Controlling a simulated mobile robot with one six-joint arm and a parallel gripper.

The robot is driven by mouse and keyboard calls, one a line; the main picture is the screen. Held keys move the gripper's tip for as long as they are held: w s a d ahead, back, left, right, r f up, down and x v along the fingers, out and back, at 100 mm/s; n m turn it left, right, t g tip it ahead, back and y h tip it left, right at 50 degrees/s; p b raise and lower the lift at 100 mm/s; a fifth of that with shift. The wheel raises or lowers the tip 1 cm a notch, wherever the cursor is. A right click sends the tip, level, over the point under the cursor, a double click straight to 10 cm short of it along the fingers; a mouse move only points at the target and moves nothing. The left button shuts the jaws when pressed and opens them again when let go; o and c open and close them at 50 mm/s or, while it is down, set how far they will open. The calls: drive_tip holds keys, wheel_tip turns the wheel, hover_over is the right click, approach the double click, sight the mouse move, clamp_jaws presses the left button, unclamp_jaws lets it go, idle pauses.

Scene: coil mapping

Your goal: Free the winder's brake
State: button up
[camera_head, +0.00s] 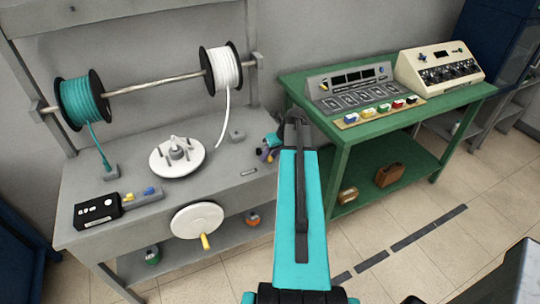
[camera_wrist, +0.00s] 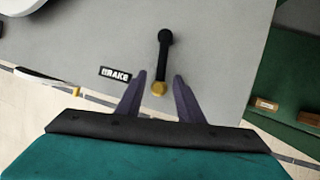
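The brake lever (camera_wrist: 162,62) shows in the wrist view as a short black arm with a round black top end and a brass-coloured knob (camera_wrist: 158,89) at its lower end. A black label reading BRAKE (camera_wrist: 115,74) is left of it on the grey winder bench (camera_wrist: 215,55). My gripper (camera_wrist: 160,75) is open, with one purple finger on each side of the lever's knob end and visible gaps to both. In the head view my gripper (camera_head: 266,153) is at the bench's right end, and I cannot make out the lever there.
The bench carries a green spool (camera_head: 83,99), a white spool (camera_head: 223,67), a white round plate (camera_head: 177,158) and a black box (camera_head: 97,210). A white crank wheel (camera_head: 197,220) is on its front. A green table (camera_head: 300,88) with instruments stands to the right.

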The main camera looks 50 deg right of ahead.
drive_tip(key=shift+w+f, duration=0.1)
drive_tip(key=shift+f, duration=0.15)
clamp_jaws()
drive_tip(key=shift+w+a, duration=0.15)
